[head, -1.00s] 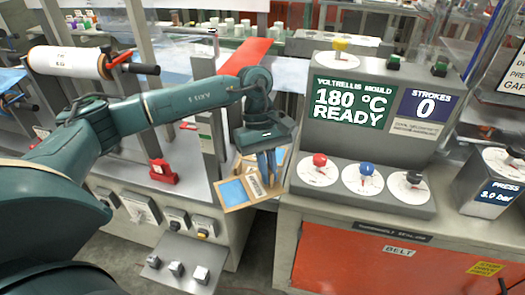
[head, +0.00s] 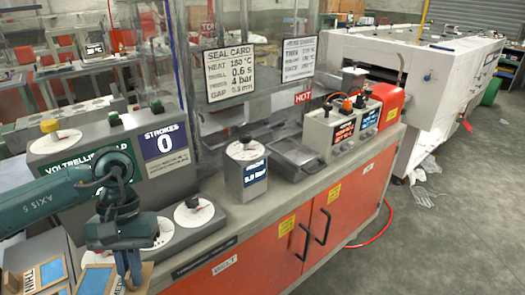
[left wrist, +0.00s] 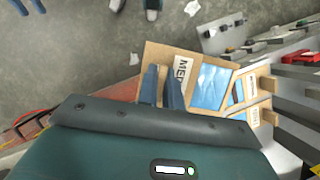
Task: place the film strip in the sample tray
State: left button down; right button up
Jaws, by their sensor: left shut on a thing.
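My left gripper (head: 128,268) points down at the lower left of the head view, with its fingers shut. Contact with the tray cannot be told.
The mould console (head: 150,165) with dials stands behind my left arm. Orange cabinet doors (head: 325,220) are below.

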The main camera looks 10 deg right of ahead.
aim_at(294, 152)
jog(key=i+l+z, duration=0.4)
jog(key=l+z, duration=0.15)
jog(key=i+l, duration=0.65)
jog(key=i, duration=0.5)
